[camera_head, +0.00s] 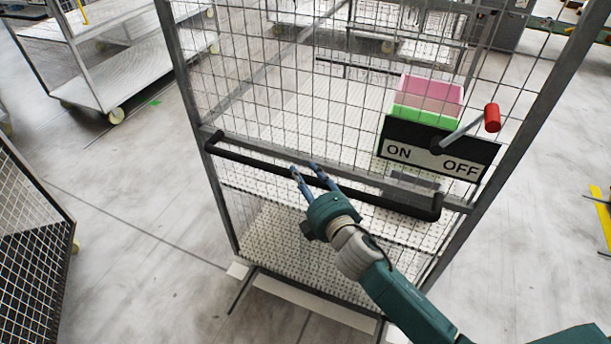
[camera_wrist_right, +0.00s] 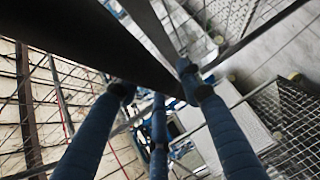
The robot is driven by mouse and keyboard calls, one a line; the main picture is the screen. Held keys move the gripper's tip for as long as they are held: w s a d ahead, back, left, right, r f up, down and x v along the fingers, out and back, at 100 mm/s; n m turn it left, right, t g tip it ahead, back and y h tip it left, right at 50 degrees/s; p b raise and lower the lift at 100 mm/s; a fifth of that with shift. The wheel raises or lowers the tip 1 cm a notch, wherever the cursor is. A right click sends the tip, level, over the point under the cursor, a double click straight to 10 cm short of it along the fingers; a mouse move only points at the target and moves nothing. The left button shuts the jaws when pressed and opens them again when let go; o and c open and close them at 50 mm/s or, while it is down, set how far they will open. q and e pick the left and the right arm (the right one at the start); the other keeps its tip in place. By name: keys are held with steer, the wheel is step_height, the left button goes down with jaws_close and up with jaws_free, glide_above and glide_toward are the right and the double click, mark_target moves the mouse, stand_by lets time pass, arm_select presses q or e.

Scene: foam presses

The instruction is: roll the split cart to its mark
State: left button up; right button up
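The split cart, a tall grey wire-mesh cage cart (camera_head: 225,205), stands in front of me with a black push bar (camera_head: 250,155) across its near side. My right gripper (camera_head: 304,168) is at the middle of this bar, its blue fingers apart and reaching across it. In the right wrist view the fingers (camera_wrist_right: 155,80) are spread and empty-looking beside the dark bar (camera_wrist_right: 90,45); contact cannot be told. A black ON/OFF plate (camera_head: 410,165) with a red-knobbed lever (camera_head: 492,118) is on the cart's right side; the lever leans toward OFF. My left gripper is out of view.
Another shelf cart (camera_head: 130,80) stands at the back left, a dark mesh panel (camera_head: 30,250) at the near left. A yellow floor strip (camera_head: 601,215) lies at the right. Floor left of the cart (camera_head: 150,215) is clear.

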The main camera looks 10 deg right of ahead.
steer(key=shift+o, duration=0.5)
steer(key=v, duration=1.2)
steer(key=shift+f, duration=0.1)
